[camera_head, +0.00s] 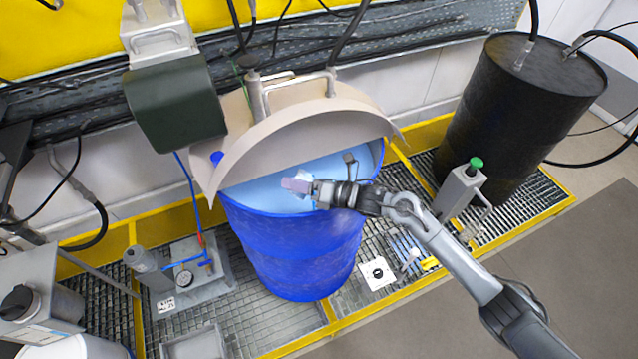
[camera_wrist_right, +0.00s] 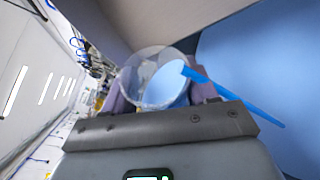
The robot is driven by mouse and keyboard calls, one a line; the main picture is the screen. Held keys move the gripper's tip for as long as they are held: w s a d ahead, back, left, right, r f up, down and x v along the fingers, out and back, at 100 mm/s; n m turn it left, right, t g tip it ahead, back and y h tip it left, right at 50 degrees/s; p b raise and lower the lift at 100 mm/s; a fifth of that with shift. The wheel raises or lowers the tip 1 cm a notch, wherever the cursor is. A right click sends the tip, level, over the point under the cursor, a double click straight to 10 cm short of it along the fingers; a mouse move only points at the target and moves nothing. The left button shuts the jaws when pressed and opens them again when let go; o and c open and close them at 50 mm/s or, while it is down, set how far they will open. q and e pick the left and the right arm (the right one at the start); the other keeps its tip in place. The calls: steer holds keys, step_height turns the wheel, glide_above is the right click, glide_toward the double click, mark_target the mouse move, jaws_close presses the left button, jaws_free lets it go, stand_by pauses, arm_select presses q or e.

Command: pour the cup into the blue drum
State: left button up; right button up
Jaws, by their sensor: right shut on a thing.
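The blue drum (camera_head: 300,250) stands open at the front, with a pale blue interior, under a beige half-round hood. My right gripper (camera_head: 298,187) reaches in from the right and is over the drum's opening. In the right wrist view, a clear cup (camera_wrist_right: 152,82) sits between its pale purple fingers, and the gripper is shut on it. The cup's contents cannot be made out. In the head view the cup is mostly hidden by the fingers. My left gripper is not in view.
The beige hood (camera_head: 300,125) covers the drum's back half close behind my gripper. A black drum (camera_head: 515,115) stands at the right. A post with a green button (camera_head: 476,163) stands near my arm. A blue strip (camera_wrist_right: 235,97) crosses beside the cup in the wrist view.

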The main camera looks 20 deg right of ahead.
mark_target(299, 172)
steer(key=shift+a+r+m+p, duration=0.1)
steer(key=shift+r+m+p, duration=0.1)
steer(key=shift+m+p, duration=0.3)
stand_by(0.3)
steer(key=shift+r+y, duration=0.15)
steer(key=shift+y, duration=0.25)
steer(key=shift+r+m+t+p, duration=0.15)
steer(key=shift+m+t+p, duration=0.15)
steer(key=shift+m+p, duration=0.3)
steer(key=shift+r+m+y+p, duration=0.2)
steer(key=shift+m+y+p, duration=0.1)
steer(key=shift+m+p, duration=0.15)
stand_by(0.7)
steer(key=shift+r+m+t+p, duration=0.15)
steer(key=shift+m+t+p, duration=0.15)
steer(key=shift+m, duration=0.15)
steer(key=shift+d, duration=0.25)
steer(key=shift+w+r+m, duration=0.1)
steer(key=shift+m, duration=0.2)
steer(key=shift+w+d+r+m+t+y+b, duration=0.15)
steer(key=shift+d+m+t+b, duration=0.05)
steer(key=shift+d+m+b, duration=0.15)
steer(key=shift+w+d+r+m+t+y+b, duration=0.1)
steer(key=shift+d+m+t+y+b, duration=0.05)
steer(key=shift+d+m+t+b, duration=0.15)
stand_by(0.6)
steer(key=shift+m, duration=0.35)
